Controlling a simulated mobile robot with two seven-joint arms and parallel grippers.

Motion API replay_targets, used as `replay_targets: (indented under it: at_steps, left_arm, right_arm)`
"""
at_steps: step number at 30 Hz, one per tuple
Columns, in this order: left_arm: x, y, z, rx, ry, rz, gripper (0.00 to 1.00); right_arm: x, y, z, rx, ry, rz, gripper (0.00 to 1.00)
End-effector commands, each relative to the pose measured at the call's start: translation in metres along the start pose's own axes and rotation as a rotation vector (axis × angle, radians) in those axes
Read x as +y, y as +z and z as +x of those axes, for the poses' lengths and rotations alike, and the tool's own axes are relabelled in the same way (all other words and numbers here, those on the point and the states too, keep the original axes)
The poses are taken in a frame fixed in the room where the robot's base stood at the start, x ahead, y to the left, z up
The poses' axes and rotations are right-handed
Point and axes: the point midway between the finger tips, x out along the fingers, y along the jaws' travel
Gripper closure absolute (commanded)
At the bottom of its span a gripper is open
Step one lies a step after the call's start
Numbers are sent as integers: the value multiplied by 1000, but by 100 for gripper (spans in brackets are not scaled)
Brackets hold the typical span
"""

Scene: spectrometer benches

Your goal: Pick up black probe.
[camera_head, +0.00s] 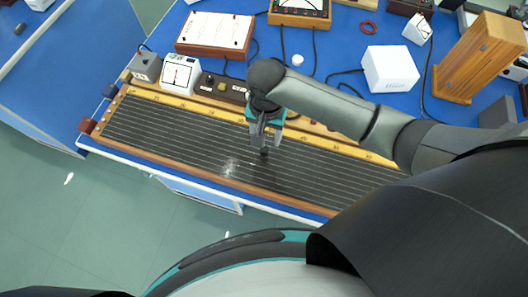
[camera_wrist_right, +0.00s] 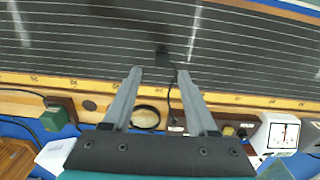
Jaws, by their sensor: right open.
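The black probe (camera_wrist_right: 163,54) stands on the dark wire board (camera_wrist_right: 80,45) in the right wrist view, with a thin black cable running from it toward the board's wooden edge. In the head view a small dark piece, which looks like the probe (camera_head: 264,152), shows just under the fingers. My right gripper (camera_head: 266,143) points down over the middle of the board (camera_head: 190,135). In the wrist view its two fingers (camera_wrist_right: 159,72) are apart with nothing between them, and the probe lies just beyond the tips. Contact cannot be told. My left gripper is not in view.
A yellow scale (camera_wrist_right: 60,82) runs along the board's edge. Behind it stand a dial meter (camera_head: 180,75), a grey box (camera_head: 146,66) and a white-topped panel (camera_head: 215,34). A white box (camera_head: 390,69) and a wooden stand (camera_head: 480,57) are at the right. Loose cables cross the blue bench.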

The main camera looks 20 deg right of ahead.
Motion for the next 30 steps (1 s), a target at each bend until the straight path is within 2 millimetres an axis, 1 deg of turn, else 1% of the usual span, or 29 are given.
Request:
replay_targets:
  at_steps: [1, 3, 9, 11, 18, 20, 23, 29, 30]
  left_arm:
    - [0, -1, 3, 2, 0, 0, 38]
    - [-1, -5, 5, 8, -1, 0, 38]
    - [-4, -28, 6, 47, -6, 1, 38]
    - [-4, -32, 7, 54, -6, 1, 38]
    - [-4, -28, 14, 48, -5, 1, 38]
    - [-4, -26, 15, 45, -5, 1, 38]
    - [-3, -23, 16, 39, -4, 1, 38]
    - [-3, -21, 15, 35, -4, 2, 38]
    - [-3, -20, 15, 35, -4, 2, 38]
  right_arm:
    - [0, 1, 11, -1, 2, 0, 41]
    - [0, 0, 20, -1, 1, 0, 41]
    - [0, 1, 31, 0, 0, -1, 41]
    - [-1, 1, 37, -1, 0, -1, 41]
    - [-3, 3, 72, 0, -1, -1, 41]
    - [-2, 3, 77, 0, 0, -1, 41]
    - [-3, 3, 80, 1, -2, -2, 41]
    - [-3, 3, 80, 1, -2, -2, 41]
    - [-3, 3, 80, 1, -2, -2, 46]
